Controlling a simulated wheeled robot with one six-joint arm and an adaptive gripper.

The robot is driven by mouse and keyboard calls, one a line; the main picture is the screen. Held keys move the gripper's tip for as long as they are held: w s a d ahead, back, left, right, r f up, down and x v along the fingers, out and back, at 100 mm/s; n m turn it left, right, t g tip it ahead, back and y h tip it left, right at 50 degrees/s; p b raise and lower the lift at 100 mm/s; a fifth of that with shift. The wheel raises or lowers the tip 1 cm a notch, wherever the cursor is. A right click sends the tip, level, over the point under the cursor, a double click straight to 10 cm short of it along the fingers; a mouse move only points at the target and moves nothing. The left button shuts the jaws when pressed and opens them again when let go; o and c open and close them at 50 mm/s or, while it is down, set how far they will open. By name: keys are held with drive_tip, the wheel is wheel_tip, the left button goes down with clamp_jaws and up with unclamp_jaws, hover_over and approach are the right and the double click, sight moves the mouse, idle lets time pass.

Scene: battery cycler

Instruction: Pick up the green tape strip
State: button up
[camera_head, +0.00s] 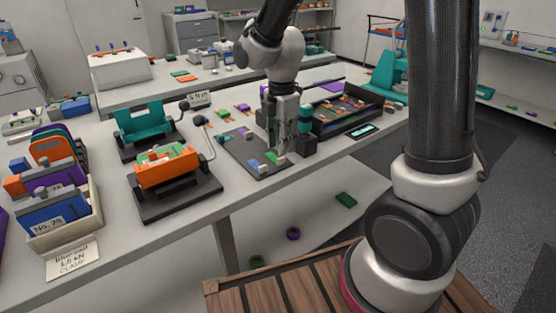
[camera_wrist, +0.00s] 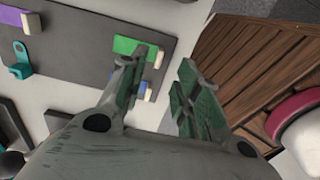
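In the wrist view, a flat green strip (camera_wrist: 128,45) lies on a dark grey mat (camera_wrist: 75,40), with a pale tan block (camera_wrist: 157,57) at its right end. It shows small in the head view too, as a green patch (camera_head: 270,157) on the mat (camera_head: 233,149). My gripper (camera_wrist: 162,72) is open, and nothing shows between its fingers. Its left finger overlaps the lower edge of the strip in the picture. I cannot tell the height gap or whether they touch. In the head view my gripper (camera_head: 281,145) points down over the mat's right part.
A blue piece (camera_wrist: 141,90) is partly hidden behind the left finger. A purple piece (camera_wrist: 14,17) and a teal hook (camera_wrist: 21,57) lie left on the mat. A dark tray (camera_head: 345,120) stands right of my gripper. An orange clamp fixture (camera_head: 167,172) stands left.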

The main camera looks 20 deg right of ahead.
sight(279, 159)
drive_tip(key=f, duration=0.4)
drive_tip(key=shift+a+f, duration=0.35)
drive_tip(key=shift+c, duration=0.2)
clamp_jaws()
